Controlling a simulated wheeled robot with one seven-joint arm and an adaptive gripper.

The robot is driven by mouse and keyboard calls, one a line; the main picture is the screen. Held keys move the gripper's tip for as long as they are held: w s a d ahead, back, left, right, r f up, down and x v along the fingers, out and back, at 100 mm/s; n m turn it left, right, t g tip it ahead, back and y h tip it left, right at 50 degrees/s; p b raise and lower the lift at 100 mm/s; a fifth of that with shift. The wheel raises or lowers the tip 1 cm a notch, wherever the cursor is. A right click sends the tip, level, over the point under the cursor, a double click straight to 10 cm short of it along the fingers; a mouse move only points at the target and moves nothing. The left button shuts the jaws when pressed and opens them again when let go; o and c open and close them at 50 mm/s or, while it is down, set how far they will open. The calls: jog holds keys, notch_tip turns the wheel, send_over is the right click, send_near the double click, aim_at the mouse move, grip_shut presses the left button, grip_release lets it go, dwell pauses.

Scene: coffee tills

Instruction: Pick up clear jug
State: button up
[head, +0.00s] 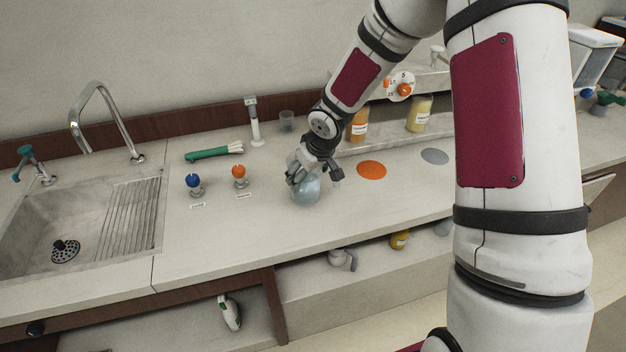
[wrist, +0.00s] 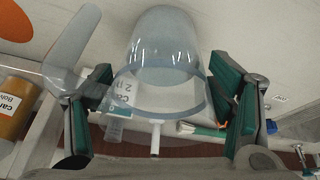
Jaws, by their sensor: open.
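The clear jug (head: 308,191) stands on the counter below my gripper (head: 299,178) in the head view. It is see-through with a bluish tint. In the wrist view the clear jug (wrist: 165,55) lies between the two green-padded fingers of my gripper (wrist: 160,100). The fingers are spread on either side of it, with a visible gap on the left; contact on the right cannot be told. My gripper is open. In the head view my gripper covers the upper part of the jug.
An orange disc (head: 371,170) and a grey disc (head: 435,156) lie right of the jug. Blue (head: 193,181) and orange (head: 239,171) knobbed valves stand to its left, near the sink (head: 130,215). The counter's front edge is close.

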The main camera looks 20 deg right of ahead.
jog(key=shift+w+f, duration=0.15)
jog(key=shift+f, duration=0.25)
jog(key=c, duration=1.2)
jog(key=shift+c, duration=0.2)
jog(key=shift+r, duration=0.15)
